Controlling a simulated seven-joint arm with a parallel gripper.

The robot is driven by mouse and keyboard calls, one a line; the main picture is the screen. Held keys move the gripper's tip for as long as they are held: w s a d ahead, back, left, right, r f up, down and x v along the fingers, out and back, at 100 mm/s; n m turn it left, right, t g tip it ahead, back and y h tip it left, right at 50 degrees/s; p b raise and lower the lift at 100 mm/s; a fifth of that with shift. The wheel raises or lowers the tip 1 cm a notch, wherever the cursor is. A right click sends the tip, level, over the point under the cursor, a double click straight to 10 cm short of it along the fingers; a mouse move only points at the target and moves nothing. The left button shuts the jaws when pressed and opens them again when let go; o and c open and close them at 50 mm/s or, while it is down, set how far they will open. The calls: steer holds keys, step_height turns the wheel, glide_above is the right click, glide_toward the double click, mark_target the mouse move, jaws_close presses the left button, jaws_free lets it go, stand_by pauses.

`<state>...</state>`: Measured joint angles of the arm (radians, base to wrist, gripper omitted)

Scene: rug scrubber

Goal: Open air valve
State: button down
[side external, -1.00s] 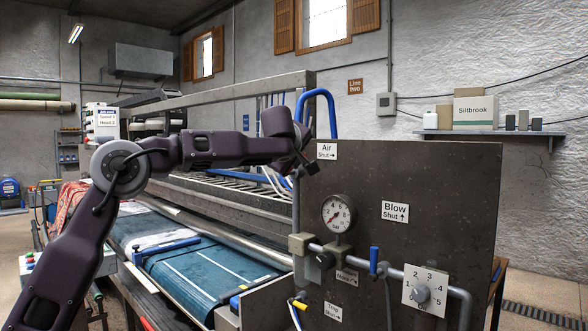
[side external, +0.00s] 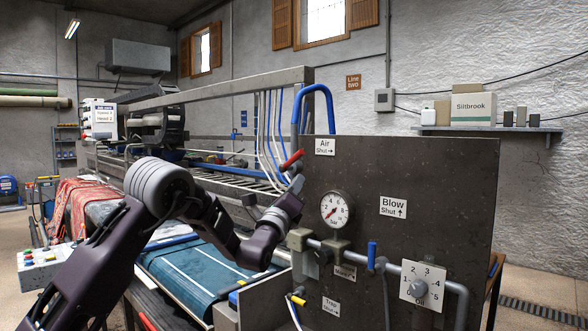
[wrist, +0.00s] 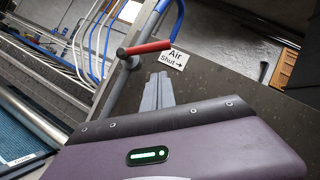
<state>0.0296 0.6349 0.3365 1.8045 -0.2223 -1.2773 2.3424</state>
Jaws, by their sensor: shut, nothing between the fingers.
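The air valve has a red lever (side external: 291,160) on the upright pipe at the panel's left edge, just left of the "Air Shut →" sign (side external: 325,147). In the wrist view the red lever (wrist: 150,47) has a dark end at its left and reaches right towards the sign (wrist: 172,60). My gripper (side external: 297,184) is just below the lever. In the wrist view the grey fingers (wrist: 157,92) are together and empty, pointing up towards the lever with a small gap showing.
The dark panel (side external: 445,225) also carries a pressure gauge (side external: 336,209), a blue lever (side external: 372,256), an oil dial (side external: 420,285) and a yellow-ended trap lever (side external: 297,300). Blue and white hoses (side external: 268,130) hang behind the valve. The machine bed is at left.

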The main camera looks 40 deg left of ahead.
mark_target(295, 155)
steer(key=w+a+r, duration=0.1)
steer(key=r, duration=0.1)
steer(key=w+a+r, duration=0.1)
steer(key=a+r, duration=0.1)
steer(key=shift+w, duration=0.1)
steer(key=shift+r+n+g+y, duration=0.3)
steer(key=shift+n+y, duration=0.1)
steer(key=shift+n, duration=0.2)
stand_by(0.6)
steer(key=n, duration=0.1)
steer(key=r+n+g, duration=0.1)
steer(key=n+g+y, duration=0.1)
steer(key=shift+a+r, duration=0.25)
steer(key=a+r+n+g, duration=0.1)
steer(key=n, duration=0.1)
steer(key=a+r+n+g, duration=0.1)
steer(key=n, duration=0.1)
steer(key=a+r+n+g, duration=0.1)
steer(key=n, duration=0.1)
steer(key=shift+n+g, duration=0.3)
steer(key=shift+a, duration=0.1)
stand_by(0.3)
